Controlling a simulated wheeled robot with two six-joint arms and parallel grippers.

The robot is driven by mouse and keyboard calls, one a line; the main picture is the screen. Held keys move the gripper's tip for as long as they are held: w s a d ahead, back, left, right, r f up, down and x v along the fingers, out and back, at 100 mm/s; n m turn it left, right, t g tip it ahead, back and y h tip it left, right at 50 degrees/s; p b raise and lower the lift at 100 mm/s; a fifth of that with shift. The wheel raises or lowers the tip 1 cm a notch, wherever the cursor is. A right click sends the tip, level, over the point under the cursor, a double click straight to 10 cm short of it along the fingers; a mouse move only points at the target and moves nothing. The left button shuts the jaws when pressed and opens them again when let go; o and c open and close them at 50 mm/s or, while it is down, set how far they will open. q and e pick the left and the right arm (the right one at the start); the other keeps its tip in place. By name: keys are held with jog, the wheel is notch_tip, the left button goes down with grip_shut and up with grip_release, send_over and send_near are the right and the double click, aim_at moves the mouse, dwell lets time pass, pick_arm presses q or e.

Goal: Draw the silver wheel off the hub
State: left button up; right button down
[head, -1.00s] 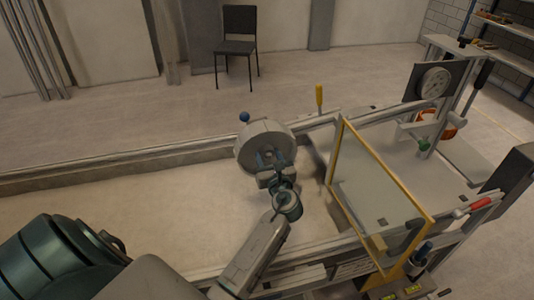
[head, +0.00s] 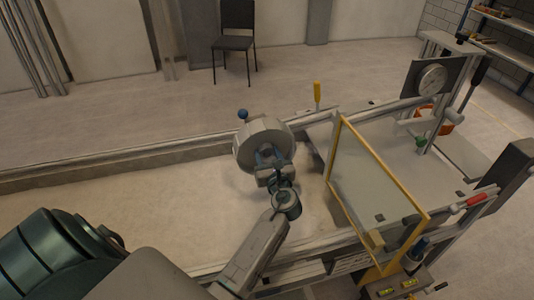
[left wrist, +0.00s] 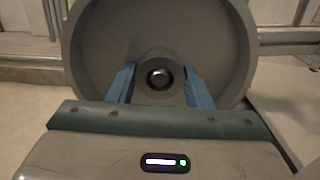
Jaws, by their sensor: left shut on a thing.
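The silver wheel (head: 249,142) is a thick grey disc standing on edge above the sandbed, near its far rail. In the left wrist view the wheel (left wrist: 100,40) fills the upper middle, its dished face towards me. A round boss with a dark ring and a shiny shaft end (left wrist: 159,77) sits at its centre. My left gripper (head: 268,158) is at the wheel's near face. Its two blue fingers (left wrist: 160,84) stand on either side of the central boss and are shut on it. What lies behind the wheel is hidden. My right gripper is not in view.
A yellow-framed clear panel (head: 383,169) stands close to the right of the wheel. A blue knob (head: 243,114) and a yellow handle (head: 317,94) rise behind the rail. A dial (head: 432,79) stands at the far right. The sandbed (head: 130,205) is open on the left.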

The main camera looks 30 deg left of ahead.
pick_arm(q)
jog(key=shift+p+v, duration=0.3)
jog(key=shift+v, duration=0.6)
jog(key=shift+s+d+r, duration=0.1)
jog(key=shift+s+d, duration=0.1)
jog(key=shift+d, duration=0.1)
jog(key=shift+s+d, duration=0.35)
jog(key=shift+p+v, duration=0.45)
jog(key=shift+v, duration=0.45)
jog(key=shift+s+d, duration=0.1)
jog(key=shift+s, duration=0.05)
jog(key=shift+s+d, duration=0.1)
jog(key=shift+d, duration=0.05)
jog(key=shift+v, duration=1.4)
